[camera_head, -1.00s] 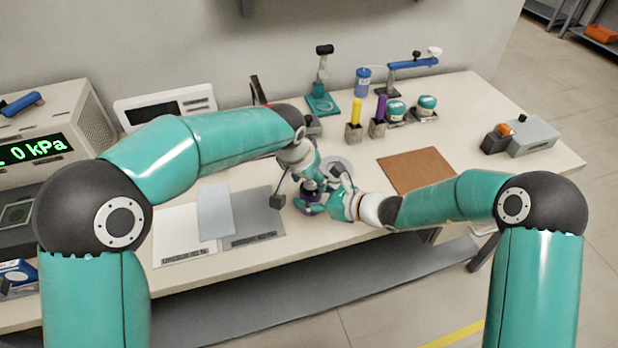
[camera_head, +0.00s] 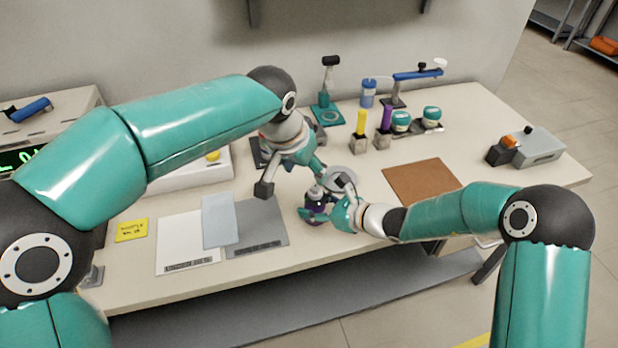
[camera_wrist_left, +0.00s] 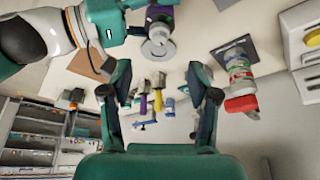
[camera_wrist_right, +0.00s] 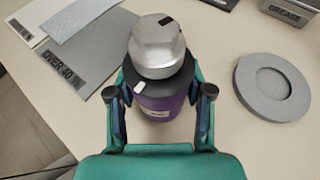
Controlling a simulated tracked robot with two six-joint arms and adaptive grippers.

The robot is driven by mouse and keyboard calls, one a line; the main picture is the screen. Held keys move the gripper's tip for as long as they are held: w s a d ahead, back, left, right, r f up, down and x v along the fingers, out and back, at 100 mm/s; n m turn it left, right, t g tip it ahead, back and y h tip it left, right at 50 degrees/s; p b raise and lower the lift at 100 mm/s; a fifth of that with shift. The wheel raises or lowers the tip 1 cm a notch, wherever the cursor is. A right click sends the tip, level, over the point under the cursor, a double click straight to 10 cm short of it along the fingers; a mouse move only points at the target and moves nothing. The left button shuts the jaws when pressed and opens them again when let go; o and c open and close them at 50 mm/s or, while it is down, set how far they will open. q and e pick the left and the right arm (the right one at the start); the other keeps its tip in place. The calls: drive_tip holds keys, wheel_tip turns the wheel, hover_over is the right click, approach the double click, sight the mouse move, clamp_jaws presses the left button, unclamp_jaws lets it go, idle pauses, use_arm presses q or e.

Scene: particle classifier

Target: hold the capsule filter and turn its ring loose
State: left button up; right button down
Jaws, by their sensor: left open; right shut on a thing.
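The capsule filter has a purple body (camera_wrist_right: 165,106) and a silver faceted ring (camera_wrist_right: 157,48) on top, with a black mark and a white mark near the rim. In the head view the capsule (camera_head: 316,216) is upright near the table's front edge. My right gripper (camera_wrist_right: 160,92) is shut around the purple body, below the ring. My left gripper (camera_head: 292,178) is open and empty, above and behind the capsule, apart from the ring. In the left wrist view nothing is between its fingers (camera_wrist_left: 160,95); the capsule shows at the top edge.
A grey round holder (camera_wrist_right: 240,88) with a recess stands beside the capsule. Grey and white mats (camera_head: 258,238) lie to the left, a brown mat (camera_head: 421,181) to the right. Yellow and purple handled tools (camera_head: 360,124) stand in blocks behind. A red-lidded bottle (camera_wrist_left: 239,76) shows in the left wrist view.

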idle(0.3)
drive_tip(key=shift+c, duration=1.8)
unclamp_jaws()
drive_tip(key=v, duration=1.1)
drive_tip(key=shift+w, duration=0.15)
drive_tip(key=shift+s+d+r, duration=0.1)
drive_tip(key=shift+s+d, duration=0.2)
drive_tip(key=shift+d, duration=0.1)
drive_tip(key=shift+s, duration=0.15)
